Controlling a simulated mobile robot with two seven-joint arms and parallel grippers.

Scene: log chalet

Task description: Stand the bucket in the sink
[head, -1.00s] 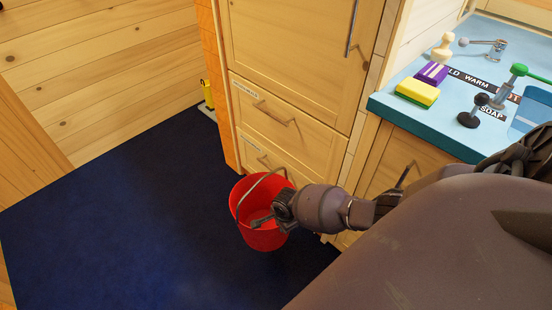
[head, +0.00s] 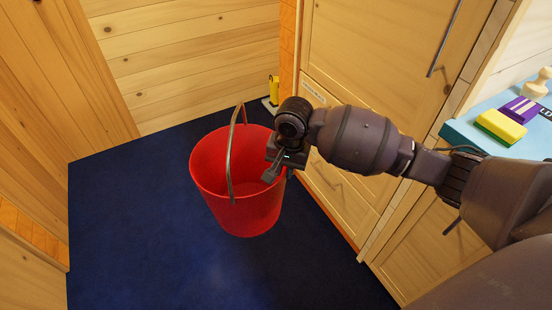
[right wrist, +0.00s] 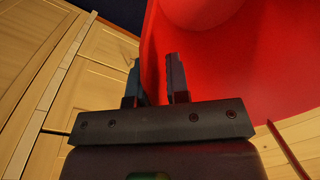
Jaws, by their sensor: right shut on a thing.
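The red bucket (head: 245,213) hangs upright from my right gripper (head: 272,172) in the head view, and looks empty. Its grey handle stands up over the opening. The right gripper is shut on the bucket's wall at the rim, on the right side. In the right wrist view, the two fingers (right wrist: 155,70) stand on either side of the red wall (right wrist: 215,65). The sink is out of view now; only the near corner of the light blue counter (head: 476,127) shows at the right. My left gripper is not in view.
Wooden cabinets with drawers (head: 345,198) stand right behind my right arm. A yellow and purple sponge pair (head: 503,124) lies on the counter. A yellow object (head: 274,90) stands by the far wall. The dark blue floor (head: 130,215) is clear at left.

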